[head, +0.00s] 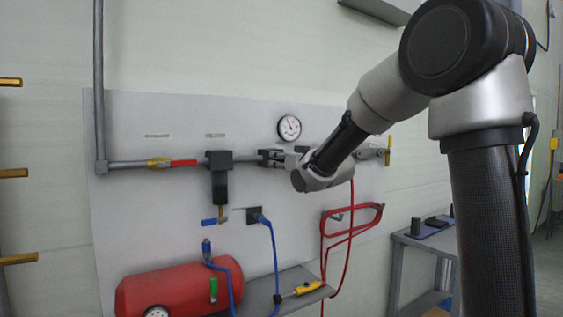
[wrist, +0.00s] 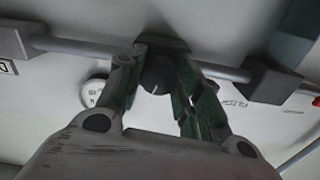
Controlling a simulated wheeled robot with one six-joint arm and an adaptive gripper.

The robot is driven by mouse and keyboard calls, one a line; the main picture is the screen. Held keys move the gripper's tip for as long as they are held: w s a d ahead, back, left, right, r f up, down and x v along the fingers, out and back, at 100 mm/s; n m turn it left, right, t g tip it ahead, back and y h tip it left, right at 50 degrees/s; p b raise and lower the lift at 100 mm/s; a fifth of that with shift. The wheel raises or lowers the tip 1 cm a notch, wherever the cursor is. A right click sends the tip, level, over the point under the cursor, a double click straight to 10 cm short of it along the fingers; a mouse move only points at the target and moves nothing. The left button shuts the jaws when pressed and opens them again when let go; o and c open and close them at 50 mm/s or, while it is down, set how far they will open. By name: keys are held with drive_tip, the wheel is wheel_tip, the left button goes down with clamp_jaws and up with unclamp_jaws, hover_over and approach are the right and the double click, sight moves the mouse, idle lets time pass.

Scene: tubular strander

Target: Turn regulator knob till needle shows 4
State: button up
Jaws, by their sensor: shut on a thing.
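The dark regulator knob (wrist: 157,78) sits between my fingers in the wrist view, with a pale mark on its face. My gripper (wrist: 158,62) is shut on it, one finger on each side. In the head view my gripper (head: 270,157) is at the pipe line, and the knob cannot be made out there behind my gripper and wrist. The round white gauge (head: 289,127) is just above my gripper. Its dark needle lies at a slant, but the numbers are too small to read. In the wrist view the gauge (wrist: 92,92) is partly hidden by the left finger.
A filter unit (head: 219,178) and a red and yellow valve handle (head: 172,163) are on the pipe to the left. A red hose (head: 351,222) hangs below my wrist. A red tank (head: 180,290) and a grey shelf (head: 262,297) are lower down.

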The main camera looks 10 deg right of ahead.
drive_tip(key=o, duration=1)
drive_tip(key=v, duration=1.2)
